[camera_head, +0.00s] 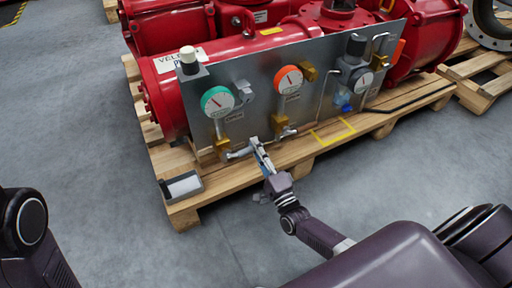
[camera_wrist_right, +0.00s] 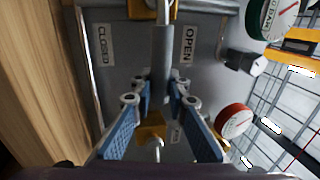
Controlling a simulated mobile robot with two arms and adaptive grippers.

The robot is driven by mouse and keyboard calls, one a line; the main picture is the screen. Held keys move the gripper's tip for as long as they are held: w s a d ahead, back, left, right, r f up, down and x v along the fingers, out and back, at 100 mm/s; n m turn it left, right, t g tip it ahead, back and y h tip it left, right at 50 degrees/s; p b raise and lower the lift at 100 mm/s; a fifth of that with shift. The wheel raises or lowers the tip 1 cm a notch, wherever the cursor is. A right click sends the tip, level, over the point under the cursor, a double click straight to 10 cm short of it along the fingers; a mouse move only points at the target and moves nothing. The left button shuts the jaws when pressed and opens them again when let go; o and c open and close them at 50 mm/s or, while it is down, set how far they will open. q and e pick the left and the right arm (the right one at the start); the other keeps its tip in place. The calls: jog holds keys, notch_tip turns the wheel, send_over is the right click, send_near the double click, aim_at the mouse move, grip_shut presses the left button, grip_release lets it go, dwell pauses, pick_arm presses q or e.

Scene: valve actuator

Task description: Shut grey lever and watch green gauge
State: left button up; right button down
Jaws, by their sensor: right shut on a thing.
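The grey lever (camera_wrist_right: 163,52) runs from a brass valve body (camera_wrist_right: 165,8) in the right wrist view. It lies between the CLOSED label (camera_wrist_right: 105,45) and the OPEN label (camera_wrist_right: 188,45), nearer OPEN. My right gripper (camera_wrist_right: 161,92) has its blue fingers on both sides of the lever's end and is shut on it. In the head view the right gripper (camera_head: 258,146) is at the panel's lower edge, partly covering the lever. The green gauge (camera_head: 217,101) is on the panel's left, above the lever; it also shows in the wrist view (camera_wrist_right: 274,16). My left gripper is out of view.
A red-orange gauge (camera_head: 288,79) and a dark regulator with another gauge (camera_head: 362,81) sit farther right on the grey panel (camera_head: 257,112). Red actuator cylinders (camera_head: 205,80) stand behind it. All rest on a wooden pallet (camera_head: 221,178). The floor (camera_head: 130,225) in front is clear.

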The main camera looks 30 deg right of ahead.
jog(key=shift+f, duration=0.2)
jog(key=c, duration=2)
grip_release()
jog(key=shift+o, duration=0.8)
jog(key=v, duration=1.2)
